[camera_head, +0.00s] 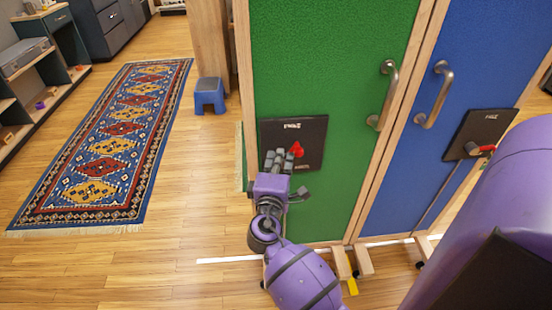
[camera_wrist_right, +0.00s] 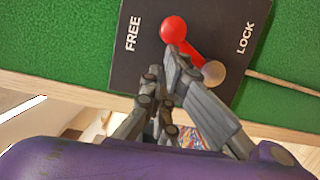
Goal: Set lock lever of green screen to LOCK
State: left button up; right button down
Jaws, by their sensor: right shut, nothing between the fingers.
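The green screen (camera_head: 330,55) stands upright and carries a black plate (camera_head: 312,132). A red lock lever (camera_head: 296,149) is on that plate. In the right wrist view the lever's red ball knob (camera_wrist_right: 173,29) is up and left of its round pivot (camera_wrist_right: 213,72). The knob is nearer the FREE label (camera_wrist_right: 132,34) than the LOCK label (camera_wrist_right: 246,38). My right gripper (camera_head: 276,158) is shut and empty at the plate, just left of the lever. In the wrist view its fingertips (camera_wrist_right: 173,58) are right below the knob; I cannot tell whether they touch.
A blue screen (camera_head: 450,130) with its own black plate and red lever (camera_head: 483,149) stands to the right. Wooden feet (camera_head: 352,262) stick out below the screens. A blue stool (camera_head: 209,96) and patterned rug (camera_head: 110,140) lie left. The floor left of the gripper is clear.

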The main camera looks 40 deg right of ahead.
aim_at(301, 157)
jog(key=d+m, duration=0.1)
jog(key=m, duration=0.1)
jog(key=s+d+m+y, duration=0.1)
jog(key=m, duration=0.1)
jog(key=s+d+m, duration=0.1)
jog(key=d+m, duration=0.1)
jog(key=shift+s+m+g+y, duration=0.25)
jog(key=shift+m+g+y, duration=0.05)
jog(key=shift+y, duration=0.1)
jog(key=shift+s+d+f+m+p, duration=0.3)
jog(key=shift+d+f+m+p, duration=0.15)
jog(key=shift+m, duration=0.35)
pick_arm(q)
jog(key=shift+w+r, duration=0.1)
jog(key=shift+r, duration=0.3)
pick_arm(e)
jog(key=shift+s+d+f+y, duration=0.25)
jog(key=shift+d+f+y, duration=0.05)
jog(key=shift+d+y, duration=0.15)
pick_arm(q)
jog(key=shift+w, duration=0.25)
jog(key=shift+r, duration=0.1)
